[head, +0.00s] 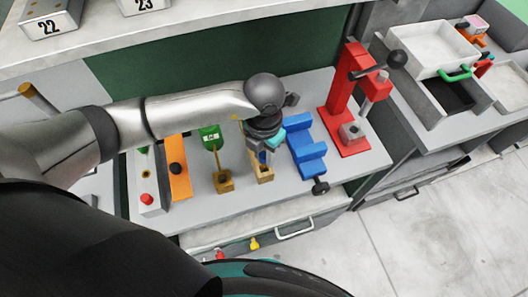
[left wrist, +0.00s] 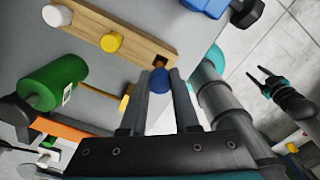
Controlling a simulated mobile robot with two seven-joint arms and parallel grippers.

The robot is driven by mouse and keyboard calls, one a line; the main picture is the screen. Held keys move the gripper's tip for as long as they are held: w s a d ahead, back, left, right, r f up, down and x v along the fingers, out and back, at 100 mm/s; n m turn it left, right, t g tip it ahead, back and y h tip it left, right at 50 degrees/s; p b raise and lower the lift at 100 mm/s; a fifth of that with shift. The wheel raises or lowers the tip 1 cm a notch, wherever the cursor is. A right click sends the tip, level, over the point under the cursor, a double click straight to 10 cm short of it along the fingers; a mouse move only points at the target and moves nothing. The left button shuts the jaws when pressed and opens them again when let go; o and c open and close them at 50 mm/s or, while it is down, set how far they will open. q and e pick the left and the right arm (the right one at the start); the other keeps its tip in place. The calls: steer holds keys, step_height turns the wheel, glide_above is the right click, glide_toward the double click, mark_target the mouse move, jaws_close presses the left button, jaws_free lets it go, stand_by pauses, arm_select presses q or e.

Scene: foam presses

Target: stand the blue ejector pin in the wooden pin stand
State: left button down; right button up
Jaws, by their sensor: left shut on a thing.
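The wooden pin stand (head: 265,177) is on the grey bench in the head view, below my left gripper (head: 264,147). In the left wrist view the stand (left wrist: 142,45) holds a white-topped pin (left wrist: 57,16) and a yellow-topped pin (left wrist: 112,42), with a dark hole near its end. My left gripper (left wrist: 170,78) is shut on the blue ejector pin (left wrist: 159,82), whose round blue head shows between the fingers close to that end. My right gripper (left wrist: 264,76) is open, away over the floor.
A blue fixture (head: 307,145) and a red press (head: 349,95) stand to the right. A green labelled thing (head: 211,137), a brass block (head: 224,183), an orange plate (head: 179,178) and a button panel (head: 147,190) are to the left. White trays (head: 430,50) are farther right.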

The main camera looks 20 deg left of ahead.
mark_target(264, 167)
arm_select(q)
steer(key=shift+f+b, duration=1.75)
steer(key=shift+f, duration=0.45)
steer(key=c, duration=0.6)
jaws_free()
step_height(264, 167, up, 15)
steer(key=shift+r, duration=0.2)
